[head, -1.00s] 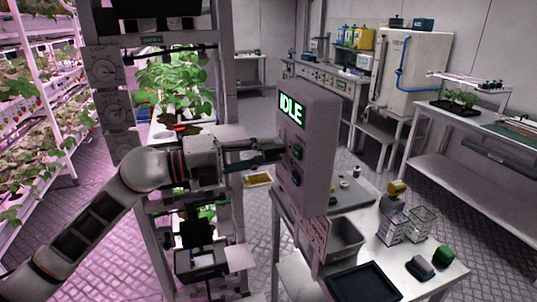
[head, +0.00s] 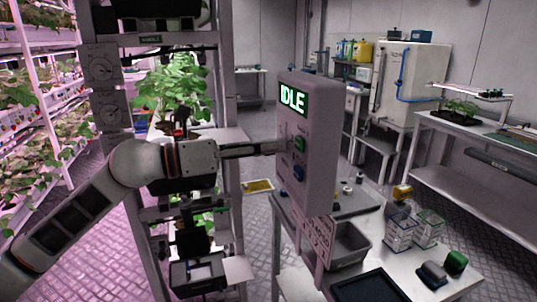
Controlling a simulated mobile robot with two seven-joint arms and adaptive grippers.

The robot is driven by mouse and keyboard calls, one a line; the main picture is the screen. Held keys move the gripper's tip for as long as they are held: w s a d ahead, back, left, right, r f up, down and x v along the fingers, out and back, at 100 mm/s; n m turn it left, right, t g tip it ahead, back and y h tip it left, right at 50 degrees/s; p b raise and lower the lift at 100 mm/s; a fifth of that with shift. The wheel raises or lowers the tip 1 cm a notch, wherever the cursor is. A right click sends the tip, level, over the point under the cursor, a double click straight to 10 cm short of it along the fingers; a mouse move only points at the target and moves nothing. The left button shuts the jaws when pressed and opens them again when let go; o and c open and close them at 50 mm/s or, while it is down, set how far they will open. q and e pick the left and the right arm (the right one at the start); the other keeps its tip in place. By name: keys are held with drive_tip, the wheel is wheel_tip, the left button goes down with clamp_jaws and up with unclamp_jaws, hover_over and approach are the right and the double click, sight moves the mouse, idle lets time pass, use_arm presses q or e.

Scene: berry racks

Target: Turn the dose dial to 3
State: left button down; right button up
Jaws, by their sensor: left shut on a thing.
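The dial's pointer and numbers cannot be read. My right gripper is not in view.
Round dials (head: 100,66) are on the rack post at left, near a leafy plant (head: 172,92). Open floor lies behind.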

use_arm(q)
drive_tip(key=m, duration=0.1)
drive_tip(key=m+b, duration=0.1)
drive_tip(key=shift+f+m, duration=0.3)
drive_tip(key=shift+m, duration=0.1)
drive_tip(key=shift+m+b, duration=0.5)
drive_tip(key=m+b, duration=0.2)
drive_tip(key=m, duration=0.2)
drive_tip(key=shift+m, duration=0.3)
drive_tip(key=shift+r+m+b, duration=0.1)
drive_tip(key=shift+m+b, duration=0.2)
drive_tip(key=shift+b, duration=0.05)
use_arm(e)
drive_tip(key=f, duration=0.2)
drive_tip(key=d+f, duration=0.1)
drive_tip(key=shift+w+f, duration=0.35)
use_arm(q)
drive_tip(key=shift+s, duration=0.1)
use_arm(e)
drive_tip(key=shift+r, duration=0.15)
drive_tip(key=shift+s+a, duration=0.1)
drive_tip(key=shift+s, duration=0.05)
use_arm(q)
drive_tip(key=c, duration=2.1)
unclamp_jaws()
drive_tip(key=o, duration=0.3)
drive_tip(key=shift+r, duration=0.1)
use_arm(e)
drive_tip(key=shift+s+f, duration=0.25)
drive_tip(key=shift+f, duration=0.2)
